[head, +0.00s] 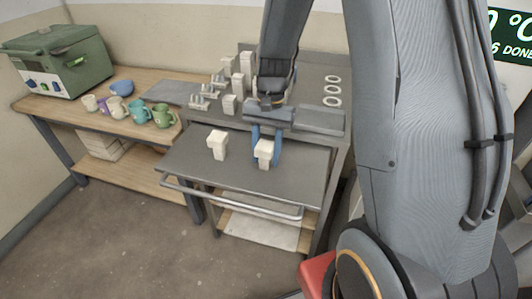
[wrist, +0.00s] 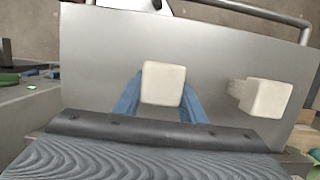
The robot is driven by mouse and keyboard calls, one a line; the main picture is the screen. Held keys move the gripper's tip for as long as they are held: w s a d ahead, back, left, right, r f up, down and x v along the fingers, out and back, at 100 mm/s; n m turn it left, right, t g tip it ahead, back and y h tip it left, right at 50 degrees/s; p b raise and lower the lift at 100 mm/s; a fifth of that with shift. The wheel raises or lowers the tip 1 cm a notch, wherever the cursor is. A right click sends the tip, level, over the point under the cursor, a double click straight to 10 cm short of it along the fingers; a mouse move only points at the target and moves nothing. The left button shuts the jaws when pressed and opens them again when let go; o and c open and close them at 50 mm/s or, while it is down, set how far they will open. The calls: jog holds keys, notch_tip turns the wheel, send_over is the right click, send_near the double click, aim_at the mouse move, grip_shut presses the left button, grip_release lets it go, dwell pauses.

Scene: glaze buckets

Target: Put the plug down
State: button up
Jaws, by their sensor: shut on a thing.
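My gripper (head: 266,137) points down over the grey cart top (head: 185,160), its blue fingers shut on a white plug (head: 264,152). The plug has a wide head and a narrower stem, and it is upright. I cannot tell whether its foot touches the cart top. In the wrist view the held plug's square head (wrist: 163,83) sits between the blue fingers of my gripper (wrist: 160,100). A second white plug (head: 217,144) stands on the cart to the left, apart from the held one; it also shows at the right of the wrist view (wrist: 268,98).
A grey bench behind the cart holds several white blocks and racks (head: 229,104) and three white rings (head: 332,89). A wooden table (head: 60,108) at the left carries coloured mugs (head: 163,116) and a green kiln (head: 62,60). The cart's left front is clear, with a rail (head: 235,203) along its edge.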

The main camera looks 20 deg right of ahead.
jog(key=o, duration=1.2)
jog(key=b+v, duration=0.2)
jog(key=v, duration=1)
jog(key=shift+b, duration=0.4)
jog(key=shift+s, duration=0.1)
